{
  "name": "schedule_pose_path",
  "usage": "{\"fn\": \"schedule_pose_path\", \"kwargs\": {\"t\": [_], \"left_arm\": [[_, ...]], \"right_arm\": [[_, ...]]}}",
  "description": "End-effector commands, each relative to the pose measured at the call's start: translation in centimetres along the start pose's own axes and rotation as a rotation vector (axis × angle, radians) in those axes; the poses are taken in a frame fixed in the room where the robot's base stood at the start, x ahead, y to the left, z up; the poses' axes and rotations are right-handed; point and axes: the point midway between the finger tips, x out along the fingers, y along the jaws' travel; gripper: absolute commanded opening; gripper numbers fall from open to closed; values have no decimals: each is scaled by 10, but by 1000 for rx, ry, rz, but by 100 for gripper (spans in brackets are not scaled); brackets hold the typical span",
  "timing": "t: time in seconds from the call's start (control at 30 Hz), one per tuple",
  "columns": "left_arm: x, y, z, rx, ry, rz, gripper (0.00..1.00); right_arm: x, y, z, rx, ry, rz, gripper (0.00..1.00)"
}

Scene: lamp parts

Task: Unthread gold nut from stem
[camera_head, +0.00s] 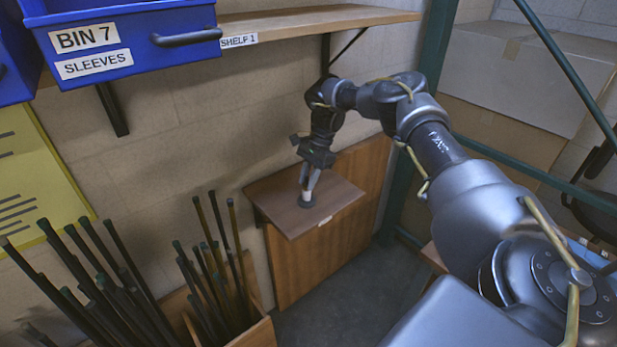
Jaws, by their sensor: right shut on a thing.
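My right gripper (307,186) reaches down to a small brown wall-mounted ledge (338,193). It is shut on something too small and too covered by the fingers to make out. A small dark round piece (306,202) sits on the ledge right below the fingertips. I cannot make out the gold nut or the stem as separate things at this distance. My left gripper is not in view.
Long dark rods stand in wooden bins (255,335) at the lower left. A blue bin marked BIN 7 SLEEVES (130,45) sits on a shelf (330,18) above. Cardboard boxes (530,75) and a green rack post (437,45) stand at the right.

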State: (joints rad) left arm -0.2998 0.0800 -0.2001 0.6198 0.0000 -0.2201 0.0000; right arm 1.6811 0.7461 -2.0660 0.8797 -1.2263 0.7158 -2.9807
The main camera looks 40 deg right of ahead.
Motion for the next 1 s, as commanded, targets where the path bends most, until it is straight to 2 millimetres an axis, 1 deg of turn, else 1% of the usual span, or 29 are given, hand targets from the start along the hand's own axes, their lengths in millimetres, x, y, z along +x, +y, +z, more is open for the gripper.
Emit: {"fn": "schedule_pose_path", "kwargs": {"t": [0.27,0.67,1.0], "left_arm": [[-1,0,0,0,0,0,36],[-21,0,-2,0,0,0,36],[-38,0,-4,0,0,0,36]], "right_arm": [[0,0,1,-3,-2,1,0],[-2,0,2,-76,0,33,0],[-2,-1,2,-181,1,77,0]]}}
